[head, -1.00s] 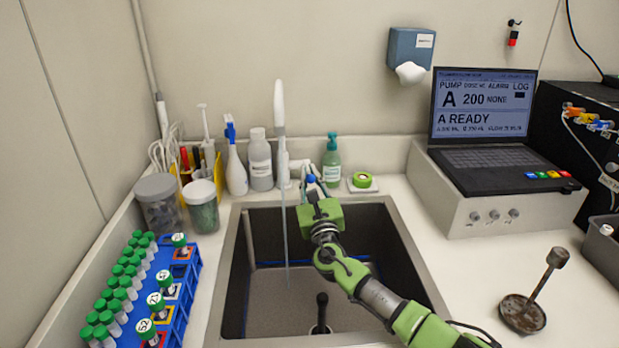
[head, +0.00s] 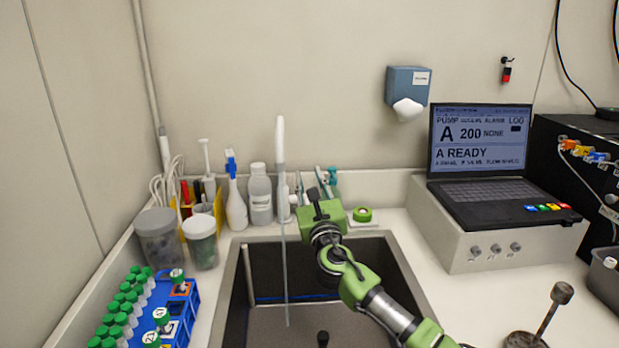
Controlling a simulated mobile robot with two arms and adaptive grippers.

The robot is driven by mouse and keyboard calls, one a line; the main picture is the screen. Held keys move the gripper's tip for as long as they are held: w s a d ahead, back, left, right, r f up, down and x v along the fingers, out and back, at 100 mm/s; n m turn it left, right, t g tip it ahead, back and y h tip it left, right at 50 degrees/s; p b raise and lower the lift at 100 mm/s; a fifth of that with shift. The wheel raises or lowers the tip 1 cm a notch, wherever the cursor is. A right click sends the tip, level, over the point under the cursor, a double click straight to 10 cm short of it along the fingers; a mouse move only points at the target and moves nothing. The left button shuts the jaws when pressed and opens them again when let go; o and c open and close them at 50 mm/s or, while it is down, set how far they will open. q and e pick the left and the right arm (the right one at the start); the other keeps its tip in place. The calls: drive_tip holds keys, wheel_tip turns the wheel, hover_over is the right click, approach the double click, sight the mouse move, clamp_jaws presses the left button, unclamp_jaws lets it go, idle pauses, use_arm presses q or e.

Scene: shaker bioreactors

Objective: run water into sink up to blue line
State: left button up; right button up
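The white tap (head: 280,150) stands behind the sink (head: 236,290), its spout upright in the head view. A thin, clear stream of water (head: 285,270) falls from it into the sink. The blue line (head: 290,299) runs along the sink's inner walls. The grey surface in the basin shows just below the line at the back; I cannot tell the exact water level. My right gripper (head: 311,182) is behind the sink's back rim, right of the tap. Its fingers look apart and empty, and it hides part of the tap's side. My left gripper is not in view.
A soap bottle (head: 332,178) is partly hidden behind my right gripper. White bottles (head: 260,194) and jars (head: 201,240) stand left of the tap. A blue tube rack (head: 184,315) and a laptop (head: 490,160) flank the sink.

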drive_tip(key=shift+r, duration=0.5)
